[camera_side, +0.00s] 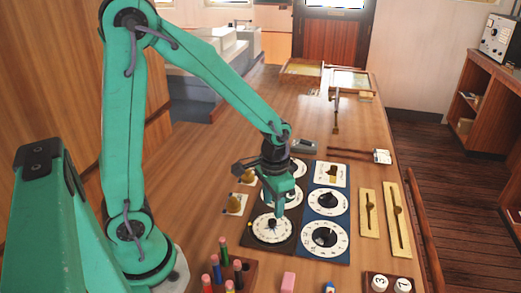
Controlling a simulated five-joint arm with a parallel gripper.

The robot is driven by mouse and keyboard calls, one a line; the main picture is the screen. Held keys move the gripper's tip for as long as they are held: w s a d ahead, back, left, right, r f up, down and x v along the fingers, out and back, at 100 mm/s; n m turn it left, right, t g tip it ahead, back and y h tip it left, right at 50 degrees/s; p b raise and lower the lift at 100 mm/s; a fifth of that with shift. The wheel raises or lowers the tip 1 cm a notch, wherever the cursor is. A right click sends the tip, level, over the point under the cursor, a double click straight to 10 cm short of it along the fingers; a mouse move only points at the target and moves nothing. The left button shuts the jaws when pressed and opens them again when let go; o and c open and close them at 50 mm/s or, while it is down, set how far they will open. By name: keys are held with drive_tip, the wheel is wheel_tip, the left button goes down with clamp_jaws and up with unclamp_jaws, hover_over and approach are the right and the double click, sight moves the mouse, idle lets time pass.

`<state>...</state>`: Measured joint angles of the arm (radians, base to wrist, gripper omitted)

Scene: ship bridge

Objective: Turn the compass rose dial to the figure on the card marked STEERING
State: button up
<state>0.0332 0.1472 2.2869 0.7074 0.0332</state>
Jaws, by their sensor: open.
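My gripper (278,213) points down over the nearest round white dial (262,236) on the dark left panel (284,247). It is open, and its fingers hide part of that dial; I cannot tell whether they touch its knob. The dial has a dark, star-like centre that may be the compass rose, but this is too small to be sure. More white dials stand behind it, partly hidden by my gripper. The blue right panel has two dials with black knobs (326,201) (325,238). I cannot make out a card marked STEERING or its figure.
Brass sliders (369,228) (397,235) lie right of the panels. Small brass-coloured items on white squares (236,204) stand to the left. A wooden block with coloured pegs (247,275), a pink block (288,283) and white numbered knobs (380,283) are in front.

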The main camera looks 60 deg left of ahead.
sight(273, 221)
drive_tip(key=shift+f, duration=2.65)
drive_tip(key=shift+c, duration=0.2)
clamp_jaws()
